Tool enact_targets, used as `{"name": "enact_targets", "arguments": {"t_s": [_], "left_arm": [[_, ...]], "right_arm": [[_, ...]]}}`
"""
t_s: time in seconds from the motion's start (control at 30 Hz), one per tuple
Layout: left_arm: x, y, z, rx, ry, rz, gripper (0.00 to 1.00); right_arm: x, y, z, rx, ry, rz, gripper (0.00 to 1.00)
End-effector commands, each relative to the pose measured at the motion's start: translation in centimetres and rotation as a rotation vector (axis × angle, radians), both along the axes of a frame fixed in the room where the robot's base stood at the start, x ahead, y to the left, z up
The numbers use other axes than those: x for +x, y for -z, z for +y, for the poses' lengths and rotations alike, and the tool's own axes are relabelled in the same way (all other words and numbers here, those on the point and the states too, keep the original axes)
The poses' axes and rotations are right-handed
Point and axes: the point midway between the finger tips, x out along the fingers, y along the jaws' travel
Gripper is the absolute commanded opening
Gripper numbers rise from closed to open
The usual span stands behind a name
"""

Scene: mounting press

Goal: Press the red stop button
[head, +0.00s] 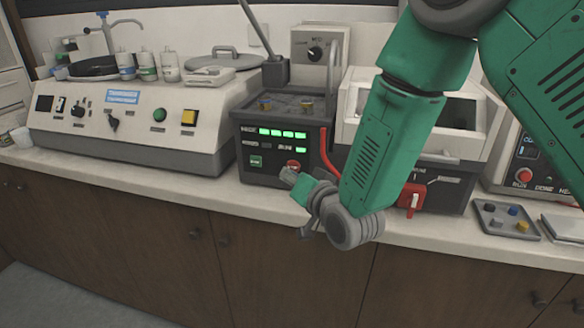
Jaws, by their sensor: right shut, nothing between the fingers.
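The mounting press (250,138) is a dark box with rows of lit green indicators on its front. Its red button (294,163) sits at the lower right of that front, to the right of a green button (256,161). My green right arm comes in from the upper right. My right gripper (288,175) is shut and empty, just below the red button in the picture. It covers the button's lower edge, and I cannot tell whether it touches it. My left gripper is not in view.
A white polishing machine (140,125) stands on the left. A white-and-dark machine with a red switch (411,198) stands right of the press, partly behind my arm. Another red button (523,176) is at far right, near a grey tray (505,232). The counter's front strip is clear.

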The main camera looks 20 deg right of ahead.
Motion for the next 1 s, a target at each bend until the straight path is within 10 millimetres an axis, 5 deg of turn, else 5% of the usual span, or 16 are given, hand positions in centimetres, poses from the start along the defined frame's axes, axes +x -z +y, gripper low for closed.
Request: {"name": "enact_targets", "arguments": {"t_s": [0.7, 1.0], "left_arm": [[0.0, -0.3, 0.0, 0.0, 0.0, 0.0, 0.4], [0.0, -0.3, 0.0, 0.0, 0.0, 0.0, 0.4]], "right_arm": [[-4.0, 0.0, 2.7, 0.0, -0.002, 0.001, 0.0], [-4.2, 0.0, 2.8, 0.0, -0.001, 0.001, 0.0]]}}
